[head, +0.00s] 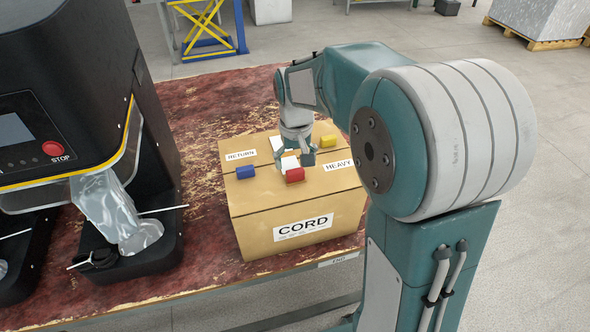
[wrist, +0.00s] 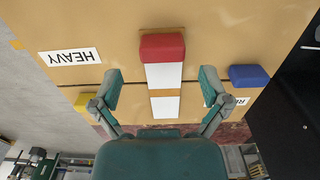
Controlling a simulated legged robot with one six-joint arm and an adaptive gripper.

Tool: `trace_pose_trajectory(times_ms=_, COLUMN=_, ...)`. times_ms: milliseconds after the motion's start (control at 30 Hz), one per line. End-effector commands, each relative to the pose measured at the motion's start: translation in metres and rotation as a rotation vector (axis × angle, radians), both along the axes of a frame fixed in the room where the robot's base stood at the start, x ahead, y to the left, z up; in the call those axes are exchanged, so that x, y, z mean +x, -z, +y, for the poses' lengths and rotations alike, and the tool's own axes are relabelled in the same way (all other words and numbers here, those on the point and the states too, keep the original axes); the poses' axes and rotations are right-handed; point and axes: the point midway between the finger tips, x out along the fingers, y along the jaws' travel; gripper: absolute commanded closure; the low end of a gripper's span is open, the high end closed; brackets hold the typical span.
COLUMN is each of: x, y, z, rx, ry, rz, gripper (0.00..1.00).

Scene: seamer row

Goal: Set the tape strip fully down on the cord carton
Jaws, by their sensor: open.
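The cord carton (head: 255,225) stands closed on the bench, with "CORD" on its front. Two white pieces, seemingly the tape strip (wrist: 164,75), lie in line across the carton top with a tan band between them. A red block (head: 294,175) sits at the strip's near end; it also shows in the wrist view (wrist: 162,47). I cannot tell whether block and strip are joined, or whether the strip lies flat. My gripper (head: 295,161) is over the carton top, pointing down. In the wrist view its open fingers (wrist: 160,88) stand either side of the strip, apart from it.
A blue block (head: 245,172) and a yellow block (head: 328,141) sit on the carton top, beside the "RETURN" and "HEAVY" labels. A black machine (head: 70,100) with a red stop button stands at left. The worn red bench (head: 205,95) is clear behind the carton.

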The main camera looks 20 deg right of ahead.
Motion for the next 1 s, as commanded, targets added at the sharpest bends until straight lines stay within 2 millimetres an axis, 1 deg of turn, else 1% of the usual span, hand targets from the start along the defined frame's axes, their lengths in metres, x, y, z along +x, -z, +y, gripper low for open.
trace_pose_trajectory(times_ms=33, x=0.001, y=-0.013, z=0.0, rx=0.0, ry=0.001, rz=-0.005, gripper=0.04)
trace_pose_trajectory(times_ms=100, x=0.001, y=-0.027, z=0.0, rx=0.0, ry=0.001, rz=-0.005, gripper=0.04)
trace_pose_trajectory(times_ms=300, x=0.001, y=-0.064, z=0.001, rx=0.0, ry=0.0, rz=-0.003, gripper=0.04)
trace_pose_trajectory(times_ms=400, x=0.001, y=-0.075, z=0.001, rx=0.0, ry=0.0, rz=-0.002, gripper=0.04)
trace_pose_trajectory(times_ms=500, x=0.0, y=-0.082, z=0.001, rx=0.0, ry=0.0, rz=-0.002, gripper=0.04)
trace_pose_trajectory(times_ms=567, x=-0.004, y=-0.086, z=0.001, rx=0.0, ry=0.001, rz=-0.01, gripper=0.04)
trace_pose_trajectory(times_ms=667, x=-0.022, y=-0.095, z=0.001, rx=-0.001, ry=0.001, rz=-0.048, gripper=0.04)
trace_pose_trajectory(times_ms=767, x=-0.049, y=-0.107, z=0.001, rx=0.0, ry=0.002, rz=-0.111, gripper=0.04)
trace_pose_trajectory(times_ms=800, x=-0.061, y=-0.11, z=0.001, rx=0.0, ry=0.003, rz=-0.136, gripper=0.04)
trace_pose_trajectory(times_ms=1000, x=-0.117, y=-0.117, z=0.001, rx=0.0, ry=0.004, rz=-0.263, gripper=0.04)
